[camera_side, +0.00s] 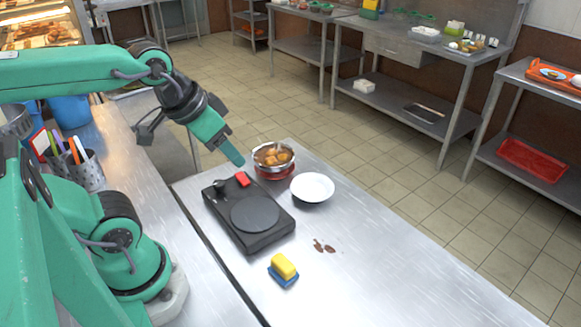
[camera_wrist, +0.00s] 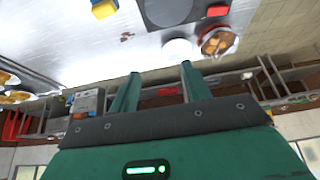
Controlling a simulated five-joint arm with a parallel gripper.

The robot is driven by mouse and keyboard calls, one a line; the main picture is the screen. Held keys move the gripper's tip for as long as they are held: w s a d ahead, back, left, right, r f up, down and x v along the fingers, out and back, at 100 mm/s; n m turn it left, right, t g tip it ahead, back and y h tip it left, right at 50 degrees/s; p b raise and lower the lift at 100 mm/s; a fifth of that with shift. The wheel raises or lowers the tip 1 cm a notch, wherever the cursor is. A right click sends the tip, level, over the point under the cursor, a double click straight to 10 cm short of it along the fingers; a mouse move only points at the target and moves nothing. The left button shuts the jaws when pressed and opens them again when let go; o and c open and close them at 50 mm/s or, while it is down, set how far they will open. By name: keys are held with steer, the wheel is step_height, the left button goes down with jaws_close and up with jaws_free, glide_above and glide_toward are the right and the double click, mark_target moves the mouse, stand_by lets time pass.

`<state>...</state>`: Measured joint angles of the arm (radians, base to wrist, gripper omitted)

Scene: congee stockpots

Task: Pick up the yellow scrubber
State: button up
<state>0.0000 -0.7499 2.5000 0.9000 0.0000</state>
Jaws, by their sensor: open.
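The yellow scrubber (camera_side: 284,266) sits on a blue base (camera_side: 283,279) on the steel table, in front of the black device. It shows at the top left edge of the wrist view (camera_wrist: 104,9), partly cut off. My gripper (camera_side: 236,157) is raised at the far end of the black device, well away from the scrubber. In the wrist view my gripper (camera_wrist: 160,70) has its two fingers spread wide with nothing between them.
The black device (camera_side: 248,214) with a round plate and a red block (camera_side: 242,179) stands between my gripper and the scrubber. A white plate (camera_side: 312,188) and a bowl of brown food (camera_side: 273,157) are beside it. Brown stains (camera_side: 323,246) mark the table. Front right is clear.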

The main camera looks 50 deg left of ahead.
steer(key=o, duration=0.6)
steer(key=g, duration=0.5)
glide_above(284, 262)
steer(key=shift+n, duration=0.3)
steer(key=f, duration=1.5)
steer(key=shift+w+a+f, duration=0.1)
steer(key=shift+a+f, duration=0.15)
steer(key=shift+a, duration=0.05)
steer(key=shift+d+f+g, duration=0.3)
steer(key=shift+f, duration=0.25)
steer(key=shift+f, duration=1.3)
